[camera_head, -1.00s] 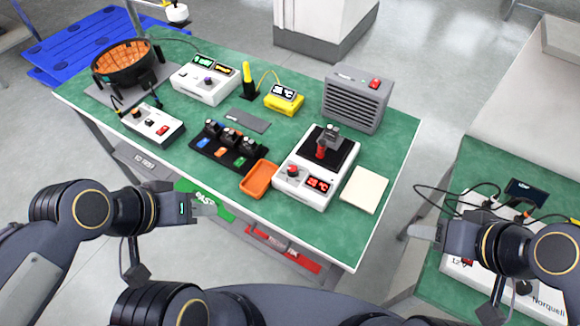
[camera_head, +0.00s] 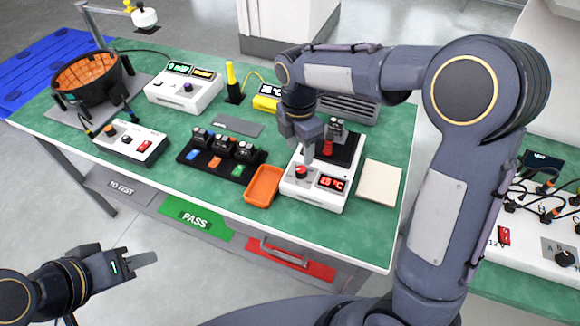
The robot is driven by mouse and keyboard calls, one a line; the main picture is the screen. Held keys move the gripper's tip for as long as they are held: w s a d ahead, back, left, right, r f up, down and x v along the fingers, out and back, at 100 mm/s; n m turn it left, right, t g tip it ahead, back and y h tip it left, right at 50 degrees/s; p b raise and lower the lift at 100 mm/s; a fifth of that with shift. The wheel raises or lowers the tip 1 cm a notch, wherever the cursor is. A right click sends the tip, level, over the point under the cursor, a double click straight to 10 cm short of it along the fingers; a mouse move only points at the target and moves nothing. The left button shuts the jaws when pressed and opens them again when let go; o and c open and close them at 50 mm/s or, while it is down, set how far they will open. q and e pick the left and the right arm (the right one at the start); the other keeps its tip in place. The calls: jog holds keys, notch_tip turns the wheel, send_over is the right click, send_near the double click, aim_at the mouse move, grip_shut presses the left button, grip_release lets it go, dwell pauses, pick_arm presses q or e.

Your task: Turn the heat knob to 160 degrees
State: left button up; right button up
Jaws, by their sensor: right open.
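The heat knob (camera_head: 302,171) is a small red-topped dial on the front left of a white heating unit (camera_head: 303,194). A red-lit display (camera_head: 331,183) sits to its right; its digits are too small to read surely. The unit has a black top plate (camera_head: 345,150) with a grey and red part standing on it. My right gripper (camera_head: 308,150) is open, pointing down just above and behind the knob; I cannot tell whether it touches it. My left gripper (camera_head: 145,259) hangs in front of the table, away from the unit; its finger gap is not clear.
An orange tray (camera_head: 263,184) lies close left of the unit and a cream pad (camera_head: 379,182) close right. A grey vented box (camera_head: 349,106) stands behind, partly hidden by my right arm. A black holder (camera_head: 217,158) with several modules is further left.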

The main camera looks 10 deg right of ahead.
aim_at(300, 169)
jog(key=f, duration=0.7)
jog(key=shift+s+d, duration=0.15)
jog(key=shift+s, duration=0.05)
jog(key=c, duration=1)
